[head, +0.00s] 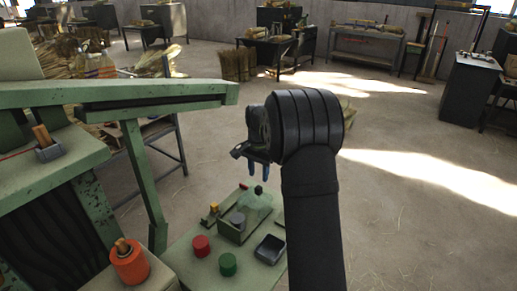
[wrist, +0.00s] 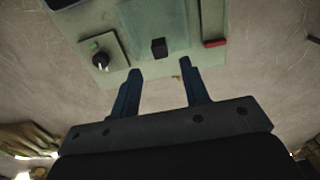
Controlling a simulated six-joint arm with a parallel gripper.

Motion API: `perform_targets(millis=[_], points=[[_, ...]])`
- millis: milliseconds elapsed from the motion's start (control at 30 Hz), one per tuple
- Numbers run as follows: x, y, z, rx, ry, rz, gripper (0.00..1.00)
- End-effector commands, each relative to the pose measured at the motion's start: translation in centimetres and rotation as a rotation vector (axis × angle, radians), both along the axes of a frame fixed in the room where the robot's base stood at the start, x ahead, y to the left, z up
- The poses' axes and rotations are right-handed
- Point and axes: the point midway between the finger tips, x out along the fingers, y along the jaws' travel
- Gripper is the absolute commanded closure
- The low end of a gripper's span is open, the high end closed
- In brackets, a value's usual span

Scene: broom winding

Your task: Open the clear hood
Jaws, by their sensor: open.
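The clear hood (head: 257,206) is a see-through greenish cover on the green control panel (head: 190,262), and it looks lowered. A small dark block (head: 258,190) sits at its far edge. In the wrist view the hood (wrist: 158,18) is a paler rectangle, with the black block (wrist: 158,48) near its lower edge. My gripper (head: 262,178) points down above the panel's far edge. In the wrist view my gripper (wrist: 162,70) is open and empty, its two blue fingers apart just short of the block. Whether a finger touches the panel cannot be told.
A red button (head: 201,246), a green button (head: 228,264) and a black tray (head: 270,248) are on the panel. In the wrist view a rotary switch (wrist: 100,62) is left of the hood and a red piece (wrist: 214,43) right. A green machine arm (head: 150,95) stands left.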

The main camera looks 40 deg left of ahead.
Motion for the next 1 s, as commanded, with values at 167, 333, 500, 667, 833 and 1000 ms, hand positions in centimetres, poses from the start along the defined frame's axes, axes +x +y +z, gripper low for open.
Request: perform_targets(millis=[167, 333, 500, 667, 833, 1000], points=[[0.1, 0.1, 4.7, 0.003, -0.004, 0.0, 0.58], [0.1, 0.0, 8.3, 0.003, -0.003, 0.0, 0.58], [0.0, 0.0, 10.5, 0.001, -0.002, 0.0, 0.58], [0.0, 0.0, 11.4, 0.0, 0.0, 0.0, 0.58], [0.0, 0.0, 11.4, 0.0, 0.0, 0.0, 0.58], [0.0, 0.0, 11.4, 0.0, 0.0, 0.0, 0.58]])
